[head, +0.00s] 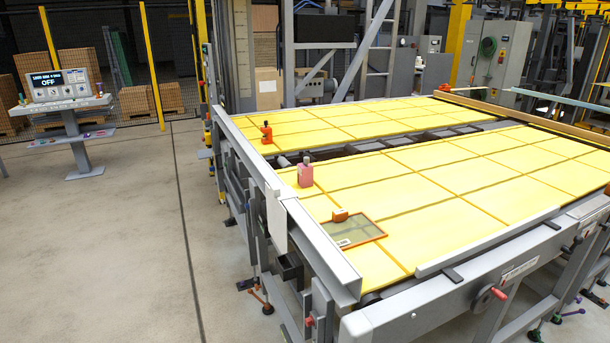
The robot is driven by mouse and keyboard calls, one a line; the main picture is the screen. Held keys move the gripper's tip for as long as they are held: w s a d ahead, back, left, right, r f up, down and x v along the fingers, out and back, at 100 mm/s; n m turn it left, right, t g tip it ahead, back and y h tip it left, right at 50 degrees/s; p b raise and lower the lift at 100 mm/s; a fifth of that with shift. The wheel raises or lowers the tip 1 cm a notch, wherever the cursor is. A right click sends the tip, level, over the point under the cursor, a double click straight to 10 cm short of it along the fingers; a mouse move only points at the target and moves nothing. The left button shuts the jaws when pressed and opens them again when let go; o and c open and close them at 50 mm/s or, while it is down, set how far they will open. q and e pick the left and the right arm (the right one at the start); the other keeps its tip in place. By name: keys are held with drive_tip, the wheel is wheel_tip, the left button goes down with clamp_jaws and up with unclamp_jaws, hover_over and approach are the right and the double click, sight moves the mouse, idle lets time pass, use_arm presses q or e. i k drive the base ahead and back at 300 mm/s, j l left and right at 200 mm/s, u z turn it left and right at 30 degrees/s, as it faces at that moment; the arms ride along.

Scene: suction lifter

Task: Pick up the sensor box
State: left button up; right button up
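No label marks the sensor box, and I cannot tell for certain which object it is. A smaller orange object with a dark top (267,134) stands farther back on the same edge. A small orange block (340,215) sits at the back edge of an orange-framed glass panel (356,233) lying nearer. Neither of my grippers is in view.
A grey rail (280,190) runs along the table's left side. A dark slot with rollers (395,143) divides the yellow surface. A control console reading OFF (58,85) stands at the far left. The concrete floor (110,240) between them is clear.

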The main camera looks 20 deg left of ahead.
sight(305, 174)
drive_tip(key=i+j+z, duration=0.1)
drive_tip(key=j, duration=0.4)
drive_tip(key=i+j, duration=0.15)
drive_tip(key=j, duration=0.3)
drive_tip(key=i+j+z, duration=0.15)
drive_tip(key=j, duration=0.35)
drive_tip(key=j+z, duration=0.1)
drive_tip(key=j, duration=0.4)
drive_tip(key=i+j, duration=0.15)
drive_tip(key=j, duration=0.35)
drive_tip(key=z, duration=0.05)
